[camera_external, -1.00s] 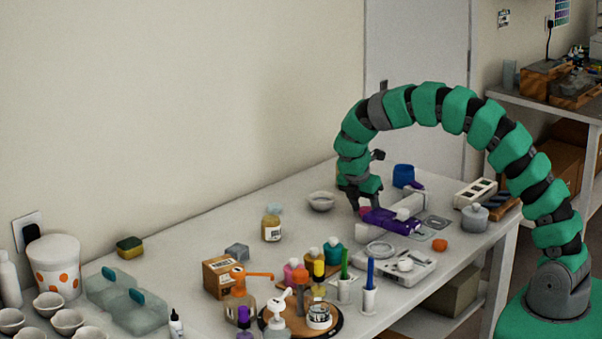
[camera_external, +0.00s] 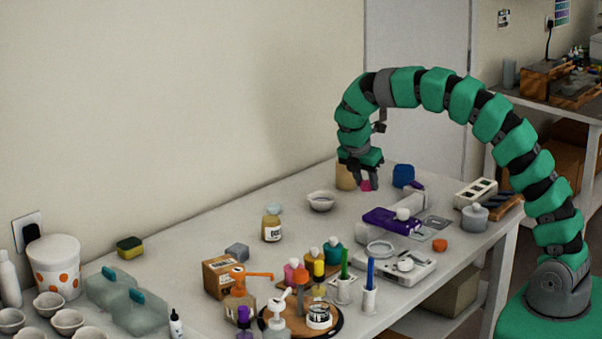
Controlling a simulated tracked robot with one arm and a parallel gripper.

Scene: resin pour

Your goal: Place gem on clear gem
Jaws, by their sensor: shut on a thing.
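My gripper (camera_external: 367,186) points down above the back of the table and is shut on a small pink gem (camera_external: 366,185), held clear of the tabletop. The fingers partly hide the gem. A pale grey-blue, see-through faceted block (camera_external: 237,252), which looks like the clear gem, sits on the table at centre left, behind the cardboard box. It is well to the left of my gripper and nearer the camera. Nothing is seen on top of it.
A labelled bottle (camera_external: 272,228) and a white bowl (camera_external: 320,201) stand between my gripper and the block. A purple item (camera_external: 393,221) lies below my gripper to the right. Pump bottles and a cardboard box (camera_external: 222,277) crowd the front.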

